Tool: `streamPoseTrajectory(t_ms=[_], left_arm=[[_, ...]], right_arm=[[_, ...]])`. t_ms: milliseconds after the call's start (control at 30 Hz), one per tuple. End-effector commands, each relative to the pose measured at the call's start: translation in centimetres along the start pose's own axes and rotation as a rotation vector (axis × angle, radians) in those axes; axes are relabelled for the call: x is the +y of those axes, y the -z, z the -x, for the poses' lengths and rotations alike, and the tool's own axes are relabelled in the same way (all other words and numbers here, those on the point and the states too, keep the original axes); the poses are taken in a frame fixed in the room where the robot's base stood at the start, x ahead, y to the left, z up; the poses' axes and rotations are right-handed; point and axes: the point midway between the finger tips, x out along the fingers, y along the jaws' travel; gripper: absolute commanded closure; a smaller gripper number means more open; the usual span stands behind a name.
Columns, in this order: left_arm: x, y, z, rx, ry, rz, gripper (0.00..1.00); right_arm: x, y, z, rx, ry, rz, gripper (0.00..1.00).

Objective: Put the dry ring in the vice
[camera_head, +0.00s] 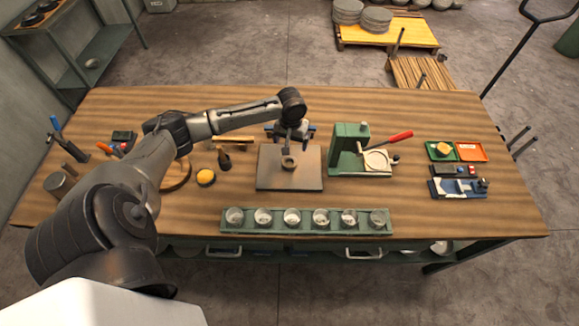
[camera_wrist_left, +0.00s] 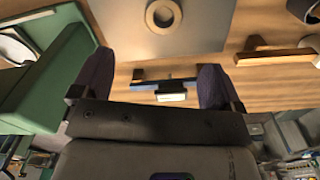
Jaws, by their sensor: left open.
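A small grey-brown ring (camera_head: 288,163) lies on a flat grey plate (camera_head: 308,181) in the middle of the bench. The ring (camera_wrist_left: 163,14) also shows at the top of the left wrist view, on the plate (camera_wrist_left: 205,28). My left gripper (camera_head: 289,137) is over the back edge of the plate, just behind the ring. It is open and empty, its two dark fingers (camera_wrist_left: 155,76) spread apart. Between them in the wrist view is a small dark bar with a pale block (camera_wrist_left: 171,92); I cannot tell whether it is the vice. My right gripper is not in view.
A green press (camera_head: 346,147) with a red lever stands right of the plate. A green rack of cups (camera_head: 250,229) runs along the front. Small green and orange trays (camera_head: 472,151) lie at the right. A yellow round item (camera_head: 206,177) sits left of the plate.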

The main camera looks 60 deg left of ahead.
Motion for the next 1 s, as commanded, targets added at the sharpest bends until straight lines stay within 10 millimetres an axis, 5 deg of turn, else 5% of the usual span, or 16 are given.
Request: streamPoseTrajectory(t_ms=[333, 700, 1000], left_arm=[[-0.2, 0.1, -5.7, -0.003, 0.001, 0.01, 0.08], [-0.2, 0.1, -8.1, -0.002, 0.001, 0.007, 0.08], [-0.6, 0.1, -11.8, -0.003, 0.001, 0.007, 0.08]], right_arm=[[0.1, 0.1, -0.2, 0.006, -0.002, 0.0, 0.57], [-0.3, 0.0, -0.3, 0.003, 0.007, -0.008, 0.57], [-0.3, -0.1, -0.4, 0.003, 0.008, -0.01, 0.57]])
